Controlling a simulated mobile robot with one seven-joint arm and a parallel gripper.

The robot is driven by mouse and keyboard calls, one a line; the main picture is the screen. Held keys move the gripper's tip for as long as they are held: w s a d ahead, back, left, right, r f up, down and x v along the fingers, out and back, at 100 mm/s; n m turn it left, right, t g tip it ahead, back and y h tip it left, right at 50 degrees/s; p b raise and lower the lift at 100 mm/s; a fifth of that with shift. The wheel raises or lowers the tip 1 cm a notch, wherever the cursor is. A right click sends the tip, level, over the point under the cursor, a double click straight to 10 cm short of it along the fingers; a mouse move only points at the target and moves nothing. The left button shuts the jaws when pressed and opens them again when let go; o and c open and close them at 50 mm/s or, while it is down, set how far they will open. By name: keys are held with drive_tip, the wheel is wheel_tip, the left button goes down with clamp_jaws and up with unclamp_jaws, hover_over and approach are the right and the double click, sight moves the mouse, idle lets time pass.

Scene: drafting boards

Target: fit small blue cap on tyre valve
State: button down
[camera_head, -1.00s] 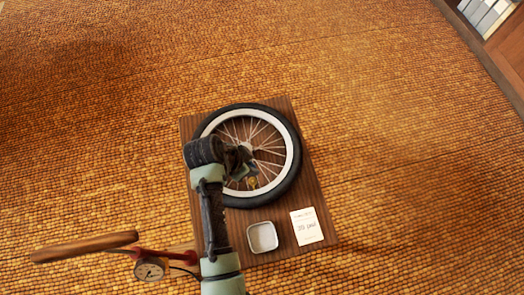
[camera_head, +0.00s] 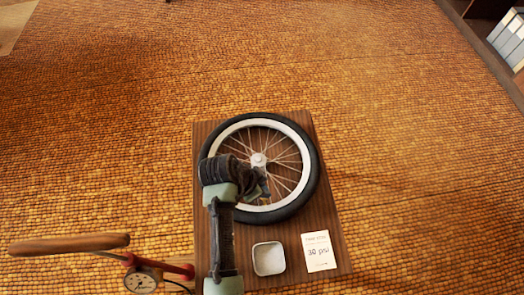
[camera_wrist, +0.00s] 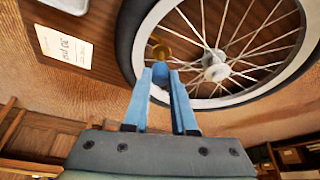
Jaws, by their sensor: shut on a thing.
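The wheel (camera_head: 312,170), with black tyre, white rim and thin spokes, lies flat on a wooden board (camera_head: 330,220). My gripper (camera_head: 264,188) is over the lower part of the wheel, inside the rim. In the wrist view, its two blue fingers (camera_wrist: 160,82) are shut on the small blue cap (camera_wrist: 160,70), held between the tips. The brass-coloured valve (camera_wrist: 160,49) shows just beyond the cap, near the rim. I cannot tell whether cap and valve touch. In the head view, my wrist and fingers hide the cap and valve.
An empty white dish (camera_head: 269,258) and a card reading 30 psi (camera_head: 318,252) lie on the board's near side. A pump with a wooden handle (camera_head: 70,244) and a round gauge (camera_head: 140,281) stands at the lower left. The floor beyond the board is clear.

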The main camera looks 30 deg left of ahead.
drive_tip(key=shift+f+b, duration=0.7)
drive_tip(key=shift+f, duration=0.65)
drive_tip(key=c, duration=0.6)
unclamp_jaws()
drive_tip(key=shift+c, duration=0.2)
drive_tip(key=p+v, duration=0.4)
drive_tip(key=v, duration=0.9)
